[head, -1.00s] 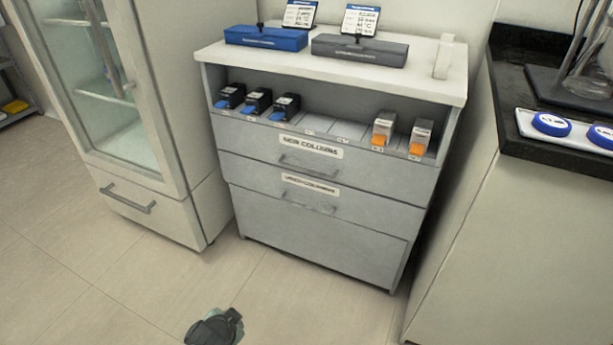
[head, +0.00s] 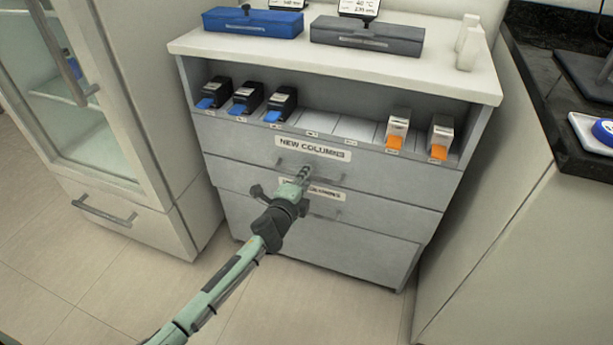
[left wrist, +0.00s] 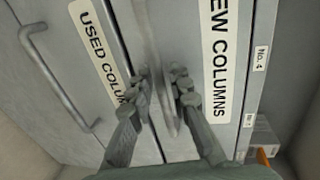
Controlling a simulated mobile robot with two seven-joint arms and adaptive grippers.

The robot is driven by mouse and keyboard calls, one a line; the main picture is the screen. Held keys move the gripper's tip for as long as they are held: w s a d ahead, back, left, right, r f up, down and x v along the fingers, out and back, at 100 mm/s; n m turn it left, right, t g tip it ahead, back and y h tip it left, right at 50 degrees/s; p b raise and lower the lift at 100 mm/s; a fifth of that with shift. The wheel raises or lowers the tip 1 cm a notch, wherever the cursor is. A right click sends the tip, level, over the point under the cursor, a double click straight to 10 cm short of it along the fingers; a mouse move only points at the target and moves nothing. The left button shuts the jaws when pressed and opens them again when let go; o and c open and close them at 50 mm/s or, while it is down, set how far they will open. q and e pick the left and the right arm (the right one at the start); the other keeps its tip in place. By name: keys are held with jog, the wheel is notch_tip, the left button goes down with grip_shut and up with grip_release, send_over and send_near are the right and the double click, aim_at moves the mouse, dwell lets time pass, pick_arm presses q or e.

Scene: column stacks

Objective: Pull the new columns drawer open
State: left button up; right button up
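The new columns drawer (head: 400,176) is the upper drawer of the grey cabinet, under the open shelf. Its front looks flush and shut. Its label (head: 312,149) reads NEW COLUMNS and also shows in the left wrist view (left wrist: 219,62). My left gripper (head: 303,176) is at the drawer's handle (head: 284,166) and hides part of it. In the left wrist view the two fingers (left wrist: 164,92) stand apart, one on each side of the handle bar (left wrist: 168,108). No clear grip on the bar shows. My right gripper is not in view.
The used columns drawer (head: 390,212) with its own handle (left wrist: 60,80) is just below. Black-and-blue and white-and-orange cartridges (head: 397,127) stand on the shelf above. A glass-door cabinet (head: 110,130) is at the left and a dark-topped counter (head: 545,100) at the right.

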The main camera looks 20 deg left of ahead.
pick_arm(q)
jog(key=shift+w, duration=0.2)
jog(key=shift+c, duration=0.4)
grip_shut()
jog(key=shift+s+f, duration=0.1)
jog(key=shift+s, duration=0.05)
